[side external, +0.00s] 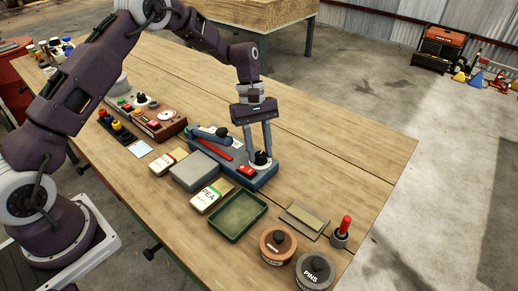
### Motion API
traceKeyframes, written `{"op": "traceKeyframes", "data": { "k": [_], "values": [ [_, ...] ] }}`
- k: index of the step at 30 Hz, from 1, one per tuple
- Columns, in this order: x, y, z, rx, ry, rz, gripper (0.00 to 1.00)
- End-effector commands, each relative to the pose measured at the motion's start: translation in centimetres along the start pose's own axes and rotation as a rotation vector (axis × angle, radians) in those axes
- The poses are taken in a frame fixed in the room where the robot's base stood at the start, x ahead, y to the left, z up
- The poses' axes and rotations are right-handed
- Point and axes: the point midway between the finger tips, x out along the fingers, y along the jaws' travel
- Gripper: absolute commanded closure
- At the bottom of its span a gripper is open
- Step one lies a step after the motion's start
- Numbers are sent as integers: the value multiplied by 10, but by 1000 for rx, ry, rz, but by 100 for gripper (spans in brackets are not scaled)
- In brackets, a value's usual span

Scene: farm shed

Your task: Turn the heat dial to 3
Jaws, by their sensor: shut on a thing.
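The heat dial (261,158) is a black knob on a pale round plate at the right end of a blue-grey device (264,178) on the bench. My gripper (260,151) points down over it, with its two fingers shut on the black knob. A red switch (246,171) sits beside the dial, and a red strip (214,149) and a dark handle-like part (212,134) lie further left on the device. The dial's markings and the number it points to are too small to read.
A grey box (195,171), a tin (212,195) and a green tray (238,216) stand in front of the device. Another control panel (150,118) stands at left.

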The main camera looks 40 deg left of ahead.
Motion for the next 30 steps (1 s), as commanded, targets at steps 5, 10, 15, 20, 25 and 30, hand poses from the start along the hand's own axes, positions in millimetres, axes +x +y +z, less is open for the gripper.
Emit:
{"op": "traceKeyframes", "data": {
  "k": [5, 10, 15, 20, 25, 30],
  "values": [
    [0, 2, 0, 153, 2, -63, 100],
    [0, 3, 0, 303, 2, -125, 100],
    [0, 3, 0, 452, 3, -188, 100],
    [0, 4, 0, 592, 3, -246, 100],
    [0, 5, 1, 741, 3, -307, 100],
    [0, 6, 2, 879, 4, -364, 100]
  ]
}}
